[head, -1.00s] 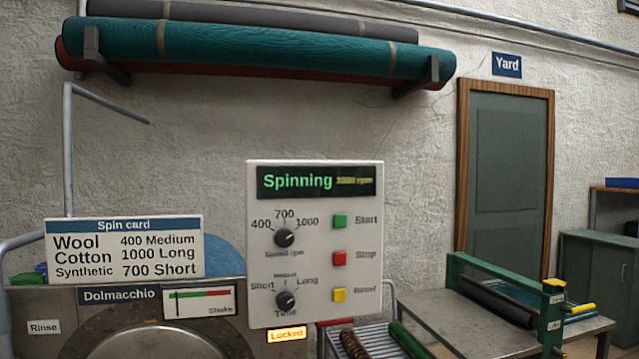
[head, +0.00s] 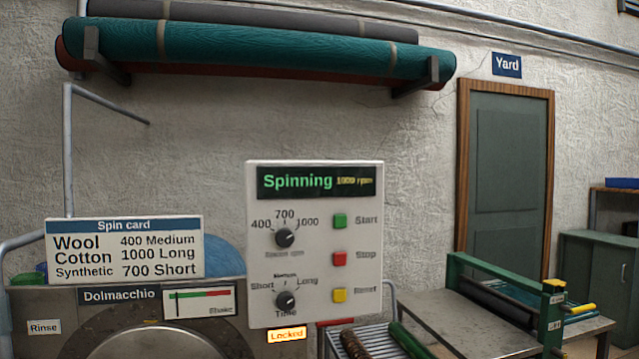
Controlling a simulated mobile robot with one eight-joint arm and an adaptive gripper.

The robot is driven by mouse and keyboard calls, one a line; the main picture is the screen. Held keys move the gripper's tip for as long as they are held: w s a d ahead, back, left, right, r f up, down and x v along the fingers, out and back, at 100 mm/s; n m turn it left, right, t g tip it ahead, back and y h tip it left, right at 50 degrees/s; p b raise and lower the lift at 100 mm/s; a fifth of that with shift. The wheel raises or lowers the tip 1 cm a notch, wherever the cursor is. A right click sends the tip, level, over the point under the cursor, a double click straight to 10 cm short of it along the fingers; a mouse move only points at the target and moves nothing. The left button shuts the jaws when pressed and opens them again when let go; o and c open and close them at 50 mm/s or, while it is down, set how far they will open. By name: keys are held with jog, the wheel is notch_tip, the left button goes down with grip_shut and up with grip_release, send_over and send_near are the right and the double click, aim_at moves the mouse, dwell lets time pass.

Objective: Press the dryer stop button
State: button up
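The control panel (head: 314,245) is a white upright box in the middle of the head view. Its display (head: 316,182) reads "Spinning 1000 rpm". The red Stop button (head: 339,258) sits on the right side of the panel, between the green Start button (head: 340,221) above and the yellow Reset button (head: 339,295) below. Two dials stand left of the buttons, a speed dial (head: 284,238) and a time dial (head: 286,301). The dryer (head: 120,310), marked "Dolmacchio", is at the lower left, with a lit "Locked" label (head: 286,335) beside it. My gripper is not in view.
A spin card (head: 125,249) stands on the dryer. A green-framed roller table (head: 500,300) and a rack with rolled rugs (head: 400,338) are at the lower right. More rolled rugs (head: 260,45) rest on high wall brackets. The space in front of the panel looks clear.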

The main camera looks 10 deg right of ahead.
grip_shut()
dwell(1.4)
